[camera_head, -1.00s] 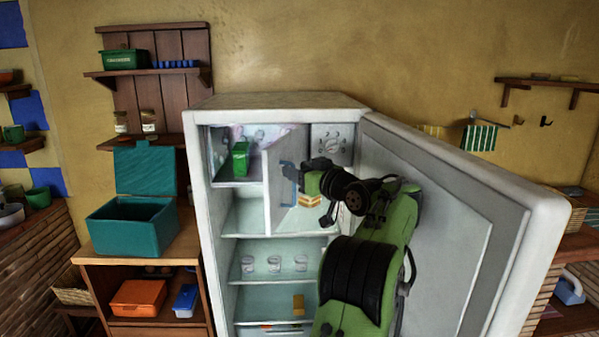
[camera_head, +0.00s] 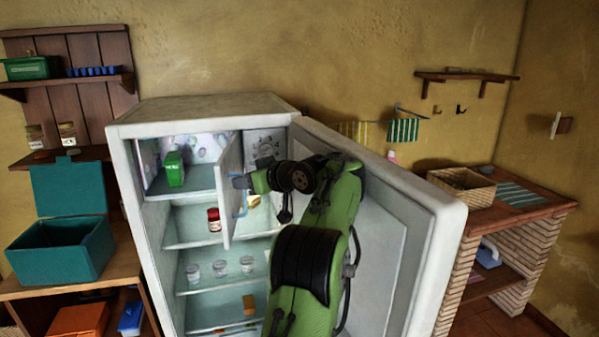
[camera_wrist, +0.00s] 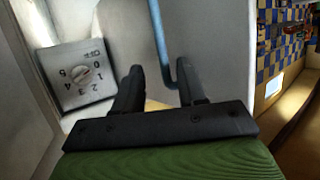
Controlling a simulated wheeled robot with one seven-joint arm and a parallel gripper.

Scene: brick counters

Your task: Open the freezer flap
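The freezer flap (camera_head: 229,185) is a pale panel in the upper part of the open fridge. It stands swung out, and the freezer compartment (camera_head: 205,179) left of it is exposed, with a green carton (camera_head: 174,168) inside. The flap's blue handle (camera_head: 241,206) is on its right face and also shows in the wrist view (camera_wrist: 157,35). My gripper (camera_wrist: 160,78) is at the handle; its black fingers are apart and the handle's lower end lies between them, close to the right finger. Whether they touch is unclear. The arm partly hides the flap's right side.
The fridge door (camera_head: 420,235) stands open right of my arm. A dial panel (camera_head: 265,143) is behind the gripper. A red-lidded jar (camera_head: 214,219) and several cups stand on the fridge shelves below. A teal box (camera_head: 62,250) is on the left counter.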

